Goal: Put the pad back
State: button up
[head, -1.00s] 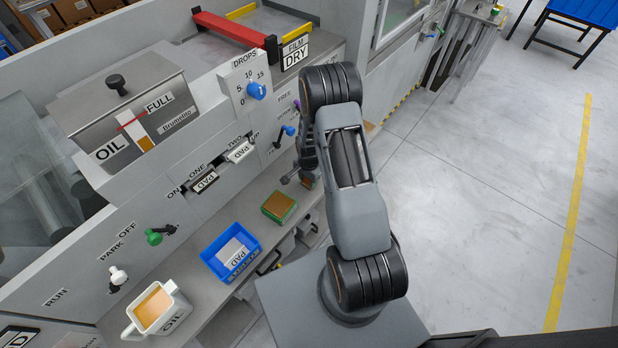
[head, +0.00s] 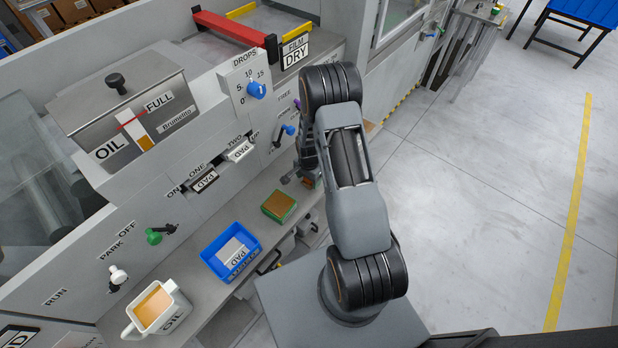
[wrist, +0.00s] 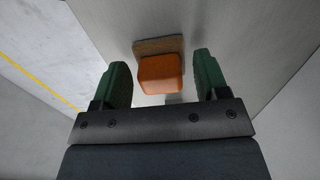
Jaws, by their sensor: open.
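In the wrist view an orange block (wrist: 160,73) with a tan plate behind it stands against a grey surface. My gripper (wrist: 160,60) is open, its green fingers on either side of the block with gaps showing. In the head view my arm mostly hides my gripper (head: 303,178), near the far end of the shelf. A pale piece marked PAD (head: 237,250) lies in a blue tray (head: 212,263). Pieces marked PAD also sit at slot ONE (head: 205,181) and slot TWO (head: 239,151). I cannot tell which pad the task means.
A green-sided box with a brown top (head: 279,206) stands on the shelf between the blue tray and my gripper. An oil jug (head: 157,307) stands at the near end. Levers and a blue knob (head: 256,90) stick out of the machine front. The right floor is open.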

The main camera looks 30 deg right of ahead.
jog(key=s+a+r+n+t, duration=0.1)
jog(key=s+a+r+n, duration=0.1)
jog(key=r, duration=0.7)
jog(key=s+a+r+n, duration=0.1)
jog(key=r+n, duration=0.1)
jog(key=r, duration=0.6)
jog(key=s+a+r+n+t, duration=0.1)
jog(key=s+a+r+n, duration=0.1)
jog(key=r, duration=0.7)
jog(key=s+a+r+n+t, duration=0.1)
jog(key=s+a+r+n, duration=0.3)
jog(key=s+r+n, duration=0.3)
jog(key=s, duration=0.4)
jog(key=shift+a+r, duration=0.15)
jog(key=shift+a, duration=0.05)
notch_tip(320, 180, up, 4)
jog(key=p, duration=0.3)
jog(key=shift+t, duration=0.3)
